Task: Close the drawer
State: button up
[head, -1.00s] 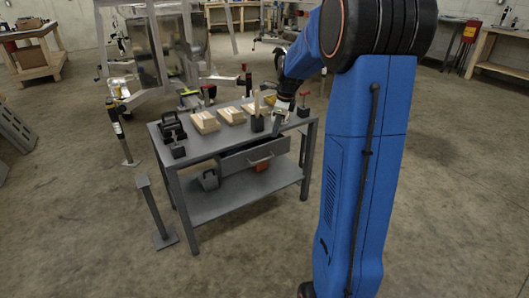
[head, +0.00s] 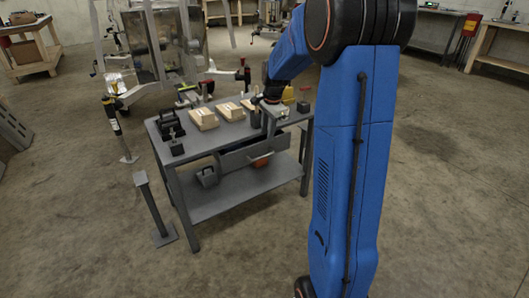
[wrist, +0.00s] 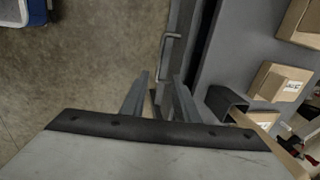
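The drawer (head: 240,159) is under the grey workbench top (head: 196,140) and stands partly out. Its front and bar handle (wrist: 166,48) show in the wrist view, with a dark gap between the front and the bench edge. My gripper (head: 268,128) is at the bench's front edge, pointing down above the drawer area. In the wrist view its two fingers (wrist: 160,80) are apart with nothing between them, close to the drawer front. I cannot tell whether they touch it. My arm and gripper hide part of the bench's right side.
Wooden blocks (head: 203,118) and a black holder (wrist: 228,100) are on the bench top. A grey post stand (head: 152,205) is left of the bench. The floor in front is clear.

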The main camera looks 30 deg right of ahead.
aim_at(265, 156)
jog(key=f, duration=0.3)
jog(key=w+f, duration=0.1)
jog(key=f, duration=0.3)
jog(key=w+f, duration=0.1)
jog(key=f, duration=0.3)
jog(key=shift+f, duration=0.2)
grip_shut()
